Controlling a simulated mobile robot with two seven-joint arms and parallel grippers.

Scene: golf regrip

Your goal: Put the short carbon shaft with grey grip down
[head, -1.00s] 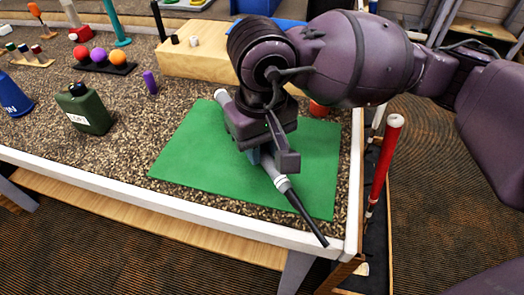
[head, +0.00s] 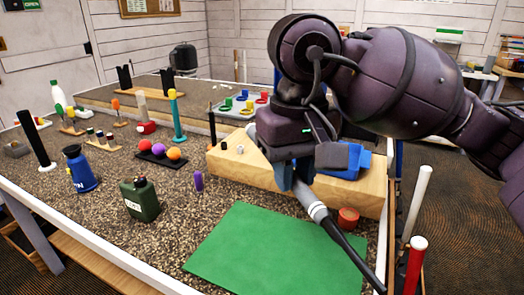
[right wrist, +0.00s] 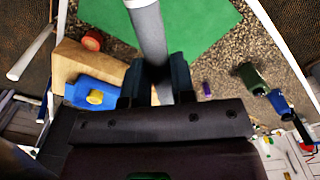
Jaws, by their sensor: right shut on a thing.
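My right gripper (head: 296,172) is shut on the grey grip of the short carbon shaft (head: 345,244). The grip shows between the two fingers in the right wrist view (right wrist: 150,38). The shaft has a pale ring below the fingers and a thin black length slanting down to the right, across the right table edge in the picture. It is held tilted, apparently above the table. Part of the grip is hidden by the gripper. A flat green mat (head: 255,250) lies bare at the table's front right; it also shows in the right wrist view (right wrist: 200,25). My left gripper is out of view.
A wooden block (head: 232,166) stands behind the mat, with a blue tray (head: 348,168) on it. A red-orange round thing (head: 348,218) sits beside the mat. A green canister (head: 140,200) and purple peg (head: 198,182) stand left. White (head: 416,200) and red (head: 415,268) uprights stand off the right edge.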

